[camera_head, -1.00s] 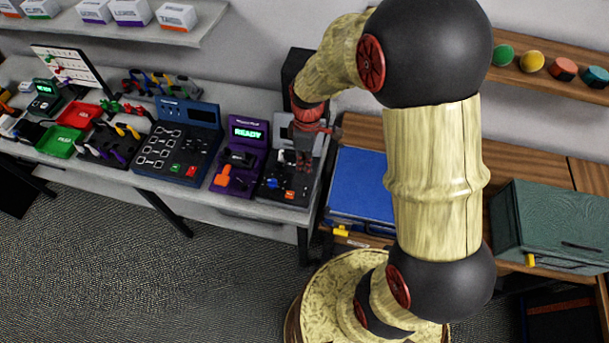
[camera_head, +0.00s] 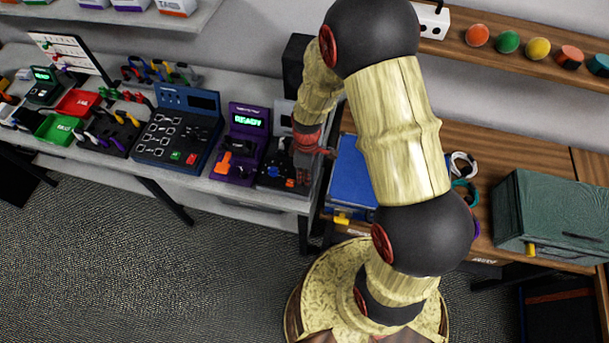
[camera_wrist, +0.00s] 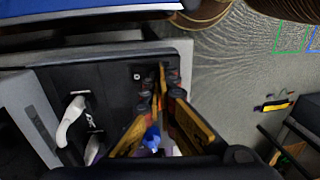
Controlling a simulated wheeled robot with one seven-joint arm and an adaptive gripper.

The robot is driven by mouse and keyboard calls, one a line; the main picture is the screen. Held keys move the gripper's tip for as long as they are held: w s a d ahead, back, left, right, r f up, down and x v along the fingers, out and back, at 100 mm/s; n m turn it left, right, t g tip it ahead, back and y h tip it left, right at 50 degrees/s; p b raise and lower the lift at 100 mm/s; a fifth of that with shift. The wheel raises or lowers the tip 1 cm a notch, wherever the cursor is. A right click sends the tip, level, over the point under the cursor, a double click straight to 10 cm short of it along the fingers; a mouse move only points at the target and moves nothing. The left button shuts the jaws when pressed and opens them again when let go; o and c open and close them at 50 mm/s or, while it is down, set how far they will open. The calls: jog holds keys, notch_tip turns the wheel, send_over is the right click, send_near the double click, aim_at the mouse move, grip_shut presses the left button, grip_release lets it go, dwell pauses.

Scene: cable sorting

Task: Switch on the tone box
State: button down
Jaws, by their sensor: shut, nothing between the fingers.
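A black panel box (camera_head: 268,182) that appears to be the tone box stands at the right end of the grey bench in the head view. It has a blue knob (camera_head: 273,171) and an orange part (camera_head: 290,183). My gripper (camera_head: 302,180) is over its right side, pointing down, shut and empty. In the wrist view the box's black face (camera_wrist: 112,82) lies beneath my gripper (camera_wrist: 161,95), with a white lever (camera_wrist: 72,121) to the left and a blue knob (camera_wrist: 152,138) between the fingers' lower parts. Contact with the box cannot be told. My gripper hides part of the panel.
A purple box (camera_head: 237,168) with a green READY display stands close on the left, then a blue panel box (camera_head: 178,140). A black speaker-like block (camera_head: 296,62) is behind. A blue case (camera_head: 349,180) and green case (camera_head: 548,215) are to the right.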

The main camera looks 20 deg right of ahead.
jog(key=shift+f, duration=0.1)
jog(key=shift+s+a+f+b, duration=0.1)
jog(key=shift+s+f+b, duration=0.1)
jog(key=shift+f+b, duration=0.3)
jog(key=shift+r, duration=0.15)
jog(key=shift+w, duration=0.1)
jog(key=shift+w+d+r, duration=0.35)
jog(key=shift+w+d, duration=0.1)
jog(key=shift+w, duration=0.1)
